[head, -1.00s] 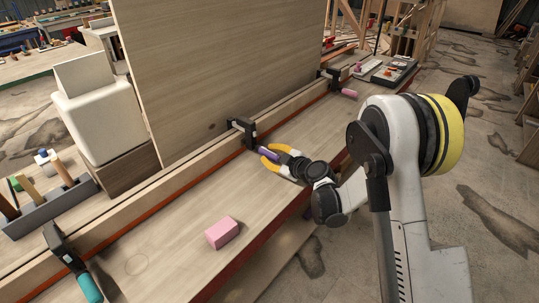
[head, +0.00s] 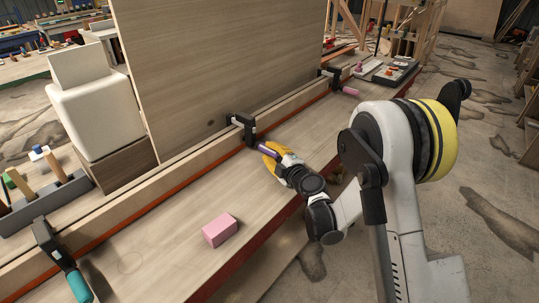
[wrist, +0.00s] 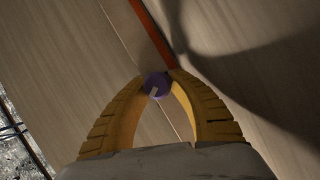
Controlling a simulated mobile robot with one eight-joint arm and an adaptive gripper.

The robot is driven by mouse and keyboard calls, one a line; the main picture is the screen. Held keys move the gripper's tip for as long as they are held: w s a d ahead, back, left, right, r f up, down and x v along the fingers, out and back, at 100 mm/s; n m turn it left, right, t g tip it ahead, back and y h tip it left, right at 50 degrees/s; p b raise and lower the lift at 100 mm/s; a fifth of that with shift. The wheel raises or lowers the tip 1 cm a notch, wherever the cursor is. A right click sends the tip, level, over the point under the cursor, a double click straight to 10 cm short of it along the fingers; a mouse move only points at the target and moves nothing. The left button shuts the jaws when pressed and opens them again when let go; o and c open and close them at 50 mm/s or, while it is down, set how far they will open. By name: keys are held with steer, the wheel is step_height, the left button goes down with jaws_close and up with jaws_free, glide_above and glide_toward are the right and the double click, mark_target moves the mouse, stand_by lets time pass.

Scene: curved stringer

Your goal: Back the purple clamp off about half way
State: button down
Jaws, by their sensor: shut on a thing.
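The purple clamp has a black frame (head: 243,126) on the wooden strip along the bench, in the middle of the head view. Its purple handle (head: 266,150) points toward me. My gripper (head: 271,155) has yellow fingers shut on the handle. In the wrist view the round end of the purple handle (wrist: 156,85), with a pale mark, sits between the tips of my gripper (wrist: 157,84). The clamp's frame and screw are hidden there behind the handle.
A teal-handled clamp (head: 64,262) is at the near left and a pink-handled clamp (head: 338,82) farther along the strip. A pink block (head: 220,230) lies on the bench (head: 170,235). A tall wooden panel (head: 220,70) stands behind the strip.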

steer(key=shift+n+t, duration=0.4)
steer(key=shift+n, duration=0.4)
steer(key=c, duration=1.2)
jaws_free()
